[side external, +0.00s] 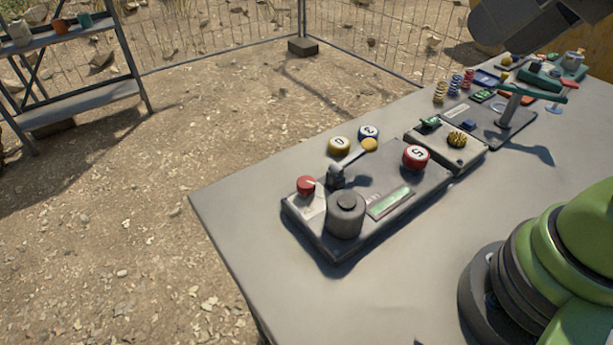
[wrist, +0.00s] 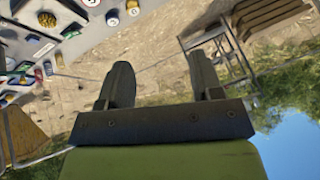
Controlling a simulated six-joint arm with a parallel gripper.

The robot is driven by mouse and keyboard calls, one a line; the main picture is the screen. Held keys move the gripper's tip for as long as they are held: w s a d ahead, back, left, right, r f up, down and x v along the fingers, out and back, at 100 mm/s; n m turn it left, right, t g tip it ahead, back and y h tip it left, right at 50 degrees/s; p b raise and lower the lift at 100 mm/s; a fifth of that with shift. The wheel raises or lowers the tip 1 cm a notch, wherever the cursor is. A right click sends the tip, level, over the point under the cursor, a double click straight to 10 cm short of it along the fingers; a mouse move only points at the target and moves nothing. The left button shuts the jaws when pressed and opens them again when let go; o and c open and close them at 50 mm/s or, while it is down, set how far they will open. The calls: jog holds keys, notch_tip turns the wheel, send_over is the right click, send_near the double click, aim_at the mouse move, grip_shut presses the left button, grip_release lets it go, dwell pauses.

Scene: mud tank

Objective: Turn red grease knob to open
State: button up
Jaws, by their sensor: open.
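The red knob (side external: 306,186) sits on a light plate at the near left end of a dark panel (side external: 330,240) on the grey table. A small pale mark shows on the knob's top. A grey cylinder (side external: 345,214) stands just right of it, and a grey lever-like part with a yellow end (side external: 369,145) is behind it. My gripper (wrist: 160,72) is open in the wrist view, with its two fingers apart and nothing between them. It points towards the fence and shelf, away from the panel. I cannot make out the red knob in the wrist view.
A red piece marked 5 (side external: 416,157) stands on the panel's far end. A T-shaped handle (side external: 512,100), springs and small parts crowd the table's far right. The table's near left corner is bare.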

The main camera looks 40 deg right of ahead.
jog(key=w+a+f+n+g, duration=0.25)
jog(key=w+n, duration=0.25)
jog(key=w, duration=0.3)
jog(key=n+g+h, duration=0.2)
jog(key=n+g, duration=0.2)
jog(key=n, duration=0.6)
send_near(307, 181)
jog(key=shift+s, duration=0.15)
notch_tip(307, 181, down, 9)
jog(key=shift+f, duration=0.1)
jog(key=c, duration=0.9)
